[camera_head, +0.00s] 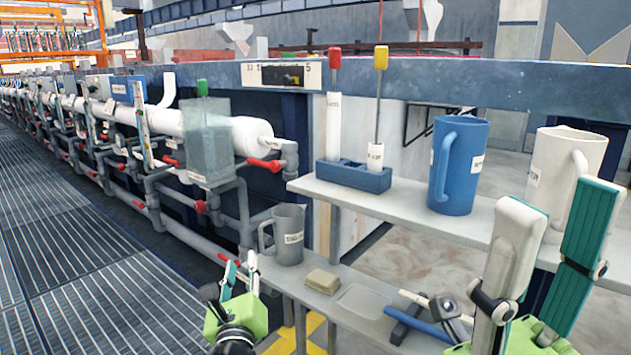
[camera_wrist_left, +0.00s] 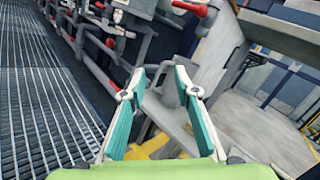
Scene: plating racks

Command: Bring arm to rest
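My left gripper (camera_head: 241,265) is low at the front of the shelves, its green body below and its fingers pointing up and away. In the left wrist view its fingers (camera_wrist_left: 158,78) stand apart with nothing between them. A grey mug (camera_head: 289,236) on the lower shelf is just beyond its fingertips; it also shows in the left wrist view (camera_wrist_left: 171,90), past the fingers and apart from them. My right gripper (camera_head: 562,195) is at the right, fingers up and spread apart, empty, in front of the upper shelf and partly covering the white jug (camera_head: 552,170).
A blue jug (camera_head: 458,170) and a blue holder (camera_head: 352,177) with red- and yellow-topped tools stand on the upper shelf (camera_head: 400,205). A tan block (camera_head: 322,281) and blue-handled tools (camera_head: 420,325) lie below. Pipes and grating (camera_head: 60,250) are at left.

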